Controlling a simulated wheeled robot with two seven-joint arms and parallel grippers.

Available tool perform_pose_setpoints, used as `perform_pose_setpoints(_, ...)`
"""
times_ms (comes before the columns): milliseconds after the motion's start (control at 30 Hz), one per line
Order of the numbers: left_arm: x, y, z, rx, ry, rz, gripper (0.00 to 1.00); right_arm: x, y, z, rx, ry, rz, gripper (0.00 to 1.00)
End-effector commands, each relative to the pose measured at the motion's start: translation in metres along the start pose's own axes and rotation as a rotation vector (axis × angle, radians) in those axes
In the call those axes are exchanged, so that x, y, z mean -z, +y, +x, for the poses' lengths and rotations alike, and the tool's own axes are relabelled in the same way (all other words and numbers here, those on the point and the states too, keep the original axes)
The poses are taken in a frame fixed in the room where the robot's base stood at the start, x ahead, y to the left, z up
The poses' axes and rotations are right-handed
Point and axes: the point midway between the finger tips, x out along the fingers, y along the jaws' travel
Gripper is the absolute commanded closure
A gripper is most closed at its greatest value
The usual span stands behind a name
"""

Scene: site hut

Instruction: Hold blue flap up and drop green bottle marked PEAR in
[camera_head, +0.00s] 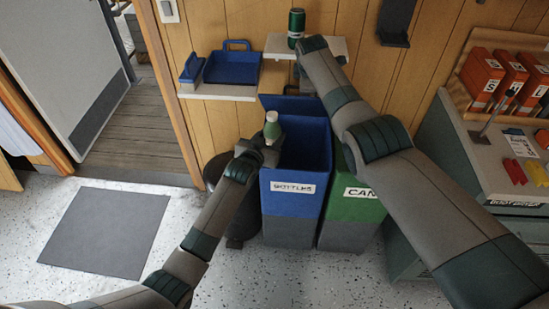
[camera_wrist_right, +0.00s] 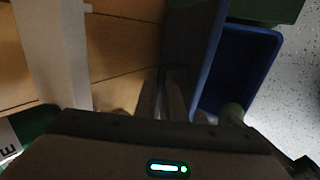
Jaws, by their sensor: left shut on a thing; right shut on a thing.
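The green bottle (camera_head: 272,131) with a pale top is upright in my left gripper (camera_head: 266,147), which is shut on it at the left rim of the blue bin marked BOTTLES (camera_head: 295,205). Its wording is not readable. The blue flap (camera_head: 290,103) stands raised at the back of the bin, leaving the bin open. In the right wrist view the flap (camera_wrist_right: 192,55) is by my right gripper (camera_wrist_right: 163,98), which is shut on it; my forearm hides that grip in the head view. The bottle (camera_wrist_right: 233,112) also shows there beside the bin's opening.
A green bin marked CAN (camera_head: 350,205) stands right of the blue one. A dark round bin (camera_head: 214,170) is behind my left arm. Wall shelves hold a blue tray (camera_head: 232,68) and a green can (camera_head: 296,25). A cabinet (camera_head: 480,160) stands right.

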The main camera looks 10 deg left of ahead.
Motion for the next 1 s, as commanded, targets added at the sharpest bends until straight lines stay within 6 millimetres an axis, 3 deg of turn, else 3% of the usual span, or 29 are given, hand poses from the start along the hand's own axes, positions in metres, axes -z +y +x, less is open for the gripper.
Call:
perform_pose_setpoints(100, 0.006, 0.002, 0.020, 0.000, 0.000, 0.000, 0.75, -0.001, 0.000, 0.000, 0.000, -0.001, 0.002, 1.00)
perform_pose_setpoints(300, -0.035, 0.002, 0.029, 0.000, -0.003, 0.000, 0.75, -0.001, 0.000, 0.001, 0.001, -0.001, 0.002, 1.00)
perform_pose_setpoints(500, -0.056, 0.001, 0.035, 0.001, -0.001, 0.000, 0.75, -0.001, 0.000, 0.000, 0.001, -0.001, 0.002, 1.00)
perform_pose_setpoints(1000, -0.062, 0.001, 0.037, 0.000, 0.001, 0.000, 0.75, -0.001, 0.000, 0.000, 0.001, -0.001, 0.002, 1.00)
